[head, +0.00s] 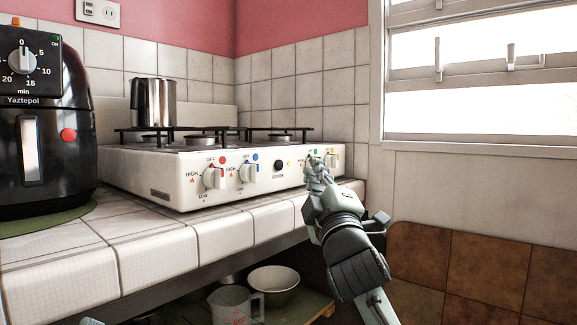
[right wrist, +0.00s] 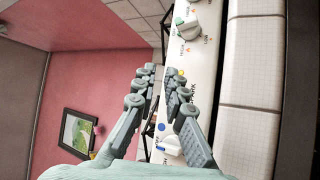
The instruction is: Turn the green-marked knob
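The green-marked knob (right wrist: 187,30) is white, with a green dot beside it, on the white stove front near the top of the right wrist view. In the head view the green mark (head: 313,153) shows just above my right gripper (head: 317,172), which hides much of that part of the panel. In the right wrist view the fingers of my right gripper (right wrist: 164,75) are apart with nothing between them. They are near the panel, short of the knob; I cannot tell the exact distance. My left gripper is not in view.
The stove (head: 165,180) also has a red-marked knob (head: 213,178), a blue-marked knob (head: 250,173) and a black button (head: 277,166). A steel pot (head: 154,102) stands on top. A black air fryer (head: 40,130) is at left. Bowls and a cup (head: 236,304) sit under the counter.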

